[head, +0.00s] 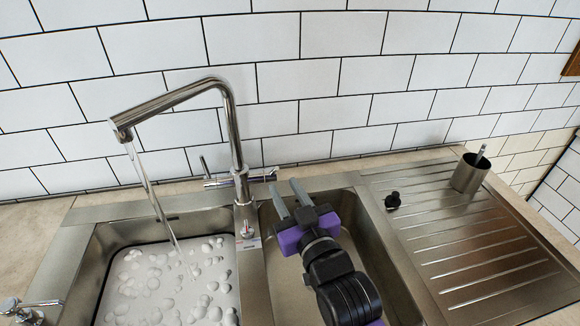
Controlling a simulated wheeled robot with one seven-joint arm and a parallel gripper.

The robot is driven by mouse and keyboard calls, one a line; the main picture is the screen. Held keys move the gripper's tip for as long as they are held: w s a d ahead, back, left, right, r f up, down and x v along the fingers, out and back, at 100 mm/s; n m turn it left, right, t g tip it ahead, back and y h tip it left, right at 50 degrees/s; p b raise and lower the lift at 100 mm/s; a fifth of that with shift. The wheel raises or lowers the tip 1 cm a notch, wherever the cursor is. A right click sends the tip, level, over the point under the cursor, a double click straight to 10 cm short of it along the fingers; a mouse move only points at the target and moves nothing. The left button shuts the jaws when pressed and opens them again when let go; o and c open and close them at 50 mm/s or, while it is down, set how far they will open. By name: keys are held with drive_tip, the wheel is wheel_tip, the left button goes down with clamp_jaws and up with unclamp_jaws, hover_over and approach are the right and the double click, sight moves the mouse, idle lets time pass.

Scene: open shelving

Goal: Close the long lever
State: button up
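A tall chrome faucet (236,130) stands on the divider between the two sink basins. Its spout points left, and a stream of water (152,200) runs into the left basin. A thin lever (205,167) stands up at the left of the faucet body. A short horizontal handle (262,174) sticks out to the right of the body. I cannot tell for sure which is the long lever. My gripper (284,185) is over the right basin, just right of and in front of the right handle. Its two grey fingers are apart, with nothing seen between them.
The left basin (92,270) holds foamy water with bubbles. A ribbed drainboard (470,235) lies at the right, with a metal cup (466,176) and a small black plug (393,201) on it. A tiled wall (330,70) rises close behind the faucet. Another chrome fitting (25,312) is at the lower left.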

sight(274, 170)
drive_tip(key=x, duration=0.7)
drive_tip(key=shift+w+p, duration=0.35)
drive_tip(key=shift+p, duration=0.05)
clamp_jaws()
idle(1.1)
